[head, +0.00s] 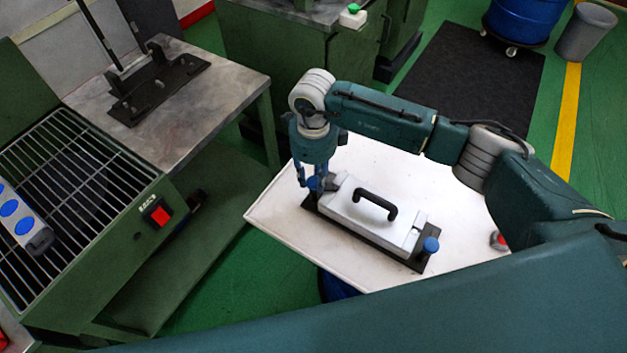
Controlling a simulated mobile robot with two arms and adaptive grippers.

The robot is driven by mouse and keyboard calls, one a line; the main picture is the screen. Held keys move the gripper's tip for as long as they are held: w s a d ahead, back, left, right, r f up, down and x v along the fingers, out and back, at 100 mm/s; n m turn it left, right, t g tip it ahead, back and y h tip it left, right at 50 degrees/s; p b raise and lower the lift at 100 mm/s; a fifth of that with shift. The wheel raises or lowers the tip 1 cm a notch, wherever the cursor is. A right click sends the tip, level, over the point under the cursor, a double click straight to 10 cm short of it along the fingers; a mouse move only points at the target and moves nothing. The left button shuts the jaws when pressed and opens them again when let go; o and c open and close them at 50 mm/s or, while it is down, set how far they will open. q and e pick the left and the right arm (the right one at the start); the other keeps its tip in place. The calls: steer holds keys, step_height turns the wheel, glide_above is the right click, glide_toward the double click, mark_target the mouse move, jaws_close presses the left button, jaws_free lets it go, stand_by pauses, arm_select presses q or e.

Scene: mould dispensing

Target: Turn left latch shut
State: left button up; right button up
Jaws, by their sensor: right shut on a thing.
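A light grey mould (370,218) with a black arched handle (375,200) lies on a dark base plate (400,258) on the white table. A blue latch knob (431,245) stands at the right end of the base. Another blue latch knob (313,184) is at the left end, partly hidden by my gripper. My right gripper (312,186) points down at that left end and is shut on the left latch. Its fingertips are small and partly hidden, so the latch's angle is unclear. My left gripper is not in view.
The white table (282,217) has bare room around the mould. A red button (499,240) sits at its right edge. To the left are a green machine with a metal grate (60,190) and a grey bench (200,95) with a black fixture (160,85).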

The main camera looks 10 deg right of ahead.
mark_target(313, 181)
steer(key=m+b, duration=0.1)
steer(key=m, duration=0.2)
steer(key=shift+w+m+b, duration=0.1)
steer(key=shift+m+b, duration=0.2)
steer(key=shift+b, duration=0.05)
steer(key=shift+m+b, duration=0.6)
steer(key=shift+m, duration=1.1)
steer(key=shift+r, duration=0.1)
steer(key=o, duration=1.1)
steer(key=shift+o, duration=0.2)
step_height(313, 181, up, 12)
